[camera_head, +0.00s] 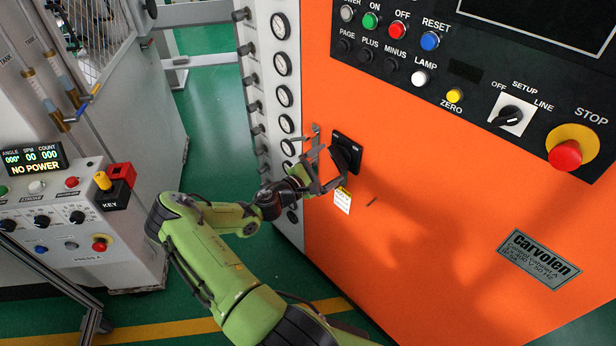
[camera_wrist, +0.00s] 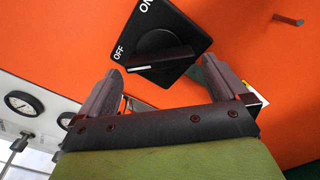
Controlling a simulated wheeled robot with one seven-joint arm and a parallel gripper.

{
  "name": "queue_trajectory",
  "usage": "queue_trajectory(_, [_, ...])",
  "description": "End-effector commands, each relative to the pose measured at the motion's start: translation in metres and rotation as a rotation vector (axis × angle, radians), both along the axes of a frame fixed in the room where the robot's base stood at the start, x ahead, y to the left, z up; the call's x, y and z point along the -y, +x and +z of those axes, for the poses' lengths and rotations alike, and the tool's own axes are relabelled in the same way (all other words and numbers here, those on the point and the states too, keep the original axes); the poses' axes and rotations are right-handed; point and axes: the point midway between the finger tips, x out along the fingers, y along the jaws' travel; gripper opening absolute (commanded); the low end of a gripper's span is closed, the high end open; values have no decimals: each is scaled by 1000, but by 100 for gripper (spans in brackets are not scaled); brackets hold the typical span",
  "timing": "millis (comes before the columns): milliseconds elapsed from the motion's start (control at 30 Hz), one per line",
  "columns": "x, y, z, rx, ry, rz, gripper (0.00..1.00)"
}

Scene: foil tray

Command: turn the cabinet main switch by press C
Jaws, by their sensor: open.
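The cabinet main switch (camera_head: 346,154) is a black rotary knob on a black square plate, set on the orange cabinet front (camera_head: 400,190). In the wrist view the switch (camera_wrist: 160,45) lies just beyond the fingertips, with OFF and ON lettering on its plate. The white mark on its handle is on the OFF side. My gripper (camera_head: 325,160) is open at the switch, and its fingers (camera_wrist: 165,80) spread to either side below the handle. I cannot tell whether a finger touches the handle. A tag (camera_head: 343,201) hangs below the switch.
A control panel (camera_head: 465,70) with buttons and a red stop button (camera_head: 565,155) is above right. A row of gauges (camera_head: 282,64) runs along the cabinet's left edge. A grey console (camera_head: 80,225) reading NO POWER stands left. A small peg (camera_wrist: 288,20) sticks out near the switch.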

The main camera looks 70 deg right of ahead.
Motion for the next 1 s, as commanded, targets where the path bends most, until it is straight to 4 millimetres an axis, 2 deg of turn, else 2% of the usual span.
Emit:
queue_trajectory(33, [-14,8,-1,-1,3,5,100])
queue_trajectory(200, [-57,30,-1,-1,3,6,100])
queue_trajectory(400, [-96,49,-1,0,2,5,100])
queue_trajectory(567, [-107,53,-1,-1,1,2,100])
queue_trajectory(1000, [-107,53,-1,0,2,1,100])
